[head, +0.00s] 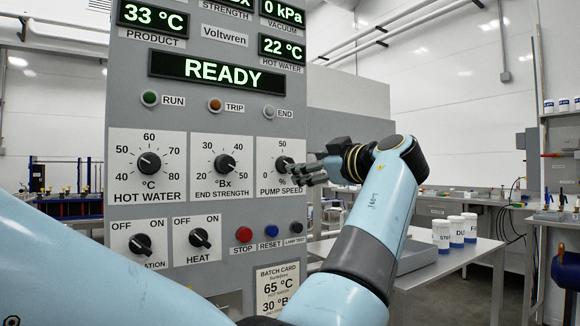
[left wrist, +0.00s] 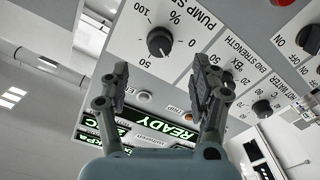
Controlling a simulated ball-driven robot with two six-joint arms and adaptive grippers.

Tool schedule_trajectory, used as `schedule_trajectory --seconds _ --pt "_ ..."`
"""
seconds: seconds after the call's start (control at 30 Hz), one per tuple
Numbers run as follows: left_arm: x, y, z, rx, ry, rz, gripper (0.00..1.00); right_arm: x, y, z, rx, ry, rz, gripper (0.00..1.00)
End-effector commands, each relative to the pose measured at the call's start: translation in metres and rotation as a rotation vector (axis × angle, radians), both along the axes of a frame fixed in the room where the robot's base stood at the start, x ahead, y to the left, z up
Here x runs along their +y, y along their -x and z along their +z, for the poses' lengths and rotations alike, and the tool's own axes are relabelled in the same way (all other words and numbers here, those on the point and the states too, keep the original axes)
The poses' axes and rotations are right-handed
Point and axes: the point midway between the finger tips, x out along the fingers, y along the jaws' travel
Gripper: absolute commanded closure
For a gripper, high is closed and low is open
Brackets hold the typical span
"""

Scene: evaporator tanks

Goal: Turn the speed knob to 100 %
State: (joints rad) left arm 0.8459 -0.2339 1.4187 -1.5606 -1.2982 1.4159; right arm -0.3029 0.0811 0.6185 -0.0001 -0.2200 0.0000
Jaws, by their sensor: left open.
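The pump speed knob (head: 284,164) is a round black knob on a white dial plate at the right of the grey panel. It also shows in the left wrist view (left wrist: 159,41), with 0, 50 and 100 around it. I cannot read its pointer surely; in the head view my fingers cover the 100 side. My left gripper (head: 303,173) is just right of the knob. In the left wrist view the left gripper (left wrist: 160,72) is open and empty, and the knob appears beyond the gap between its fingertips. I see no clear contact. My right gripper is out of view.
The hot water knob (head: 149,163) and end strength knob (head: 224,162) sit left on the panel. Below are two switches, a red stop button (head: 244,235) and a blue reset button (head: 271,231). The display (head: 217,71) reads READY. White tubs (head: 441,234) stand on a table at right.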

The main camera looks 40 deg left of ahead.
Motion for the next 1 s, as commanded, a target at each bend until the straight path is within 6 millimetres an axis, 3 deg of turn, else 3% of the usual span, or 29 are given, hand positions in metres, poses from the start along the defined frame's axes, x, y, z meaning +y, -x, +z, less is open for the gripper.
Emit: schedule_trajectory --seconds 0.2,0.4,0.8,1.0 --pt "0.043 -0.017 0.002 0.003 -0.004 0.001 0.37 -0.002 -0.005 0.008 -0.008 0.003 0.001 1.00" --pt "0.068 -0.029 0.001 0.003 -0.002 -0.002 0.37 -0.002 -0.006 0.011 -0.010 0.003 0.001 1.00" --pt "0.076 -0.032 -0.001 0.003 0.000 -0.004 0.37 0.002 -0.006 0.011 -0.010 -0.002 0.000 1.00" --pt "0.076 -0.032 0.000 0.003 -0.001 -0.004 0.63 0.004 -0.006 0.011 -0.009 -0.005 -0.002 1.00"
